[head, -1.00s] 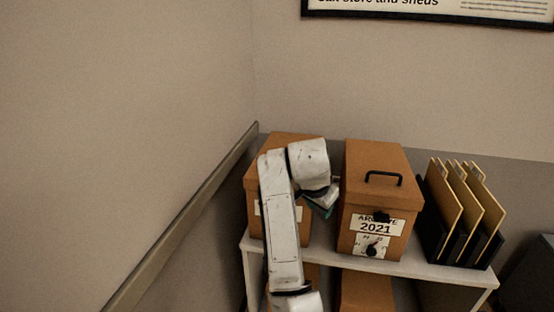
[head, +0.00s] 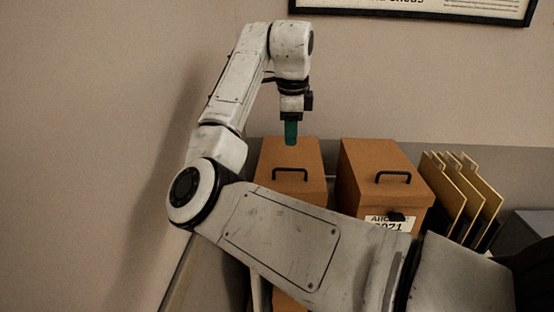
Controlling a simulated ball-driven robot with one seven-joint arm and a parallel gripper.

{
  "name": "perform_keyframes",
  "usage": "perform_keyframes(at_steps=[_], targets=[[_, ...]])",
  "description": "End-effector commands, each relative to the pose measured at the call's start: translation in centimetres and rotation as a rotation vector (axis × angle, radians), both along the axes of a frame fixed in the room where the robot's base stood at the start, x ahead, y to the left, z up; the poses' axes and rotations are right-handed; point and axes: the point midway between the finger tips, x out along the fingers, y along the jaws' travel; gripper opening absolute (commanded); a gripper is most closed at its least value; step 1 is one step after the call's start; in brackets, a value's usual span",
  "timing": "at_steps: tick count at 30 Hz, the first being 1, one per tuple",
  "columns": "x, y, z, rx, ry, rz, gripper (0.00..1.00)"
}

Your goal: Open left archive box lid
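The left archive box (head: 262,208) is brown and stands on the shelf, its lower front hidden behind my arm. Its lid (head: 296,157) is down and has a black handle (head: 291,174) near the front. My gripper (head: 291,133) points straight down above the back part of this lid, beyond the handle. Its greenish fingers appear end-on as one piece, so I cannot tell whether they are apart, or whether they touch the lid.
The right archive box (head: 372,158), with a black handle and a label, stands close to the right. Several tan folders (head: 462,195) in black holders are right of it. The wall (head: 110,100) is close on the left. A framed sign (head: 430,8) hangs above.

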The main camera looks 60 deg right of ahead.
Motion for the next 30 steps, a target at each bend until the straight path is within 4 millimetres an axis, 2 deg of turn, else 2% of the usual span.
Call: perform_keyframes(at_steps=[5,18,24,30], targets=[[0.0,-0.3,-1.6,0.003,0.002,-0.005,0.36],[0.6,-1.6,-8.7,0.003,0.001,-0.003,0.36],[0.7,-1.9,-10.3,0.002,-0.001,-0.003,0.36],[0.8,-1.9,-10.5,0.002,-0.002,-0.003,0.36]])
